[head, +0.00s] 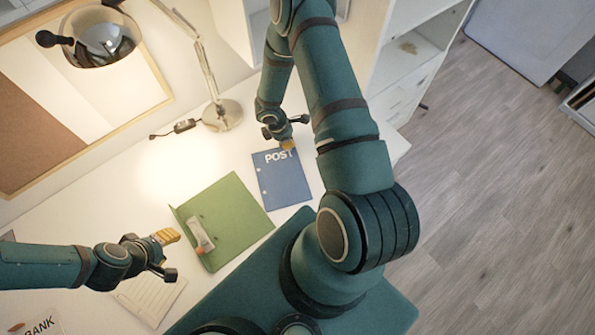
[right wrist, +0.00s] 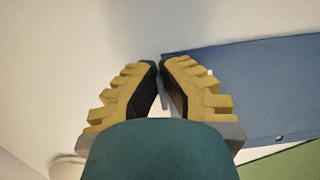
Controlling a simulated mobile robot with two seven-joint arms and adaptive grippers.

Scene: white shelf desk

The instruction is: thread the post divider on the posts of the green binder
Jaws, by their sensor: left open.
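The green binder (head: 235,222) lies open on the white desk, with a pale metal-and-white post mechanism (head: 199,236) near its left side. The blue post divider (head: 283,184), marked POST, is to the upper right of the binder, apart from it. It also fills the right of the right wrist view (right wrist: 265,85). My right gripper (head: 287,144) is at the divider's top edge. In the right wrist view its yellow fingers (right wrist: 160,66) are nearly together, with the divider's edge between them. My left gripper (head: 168,254) is open and empty, left of the binder.
A desk lamp's base (head: 222,115) stands behind, with its head (head: 103,37) at upper left. A lined sheet (head: 150,295) lies below the left gripper. A BANK item (head: 40,326) is at the lower left corner. The desk between lamp and binder is clear.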

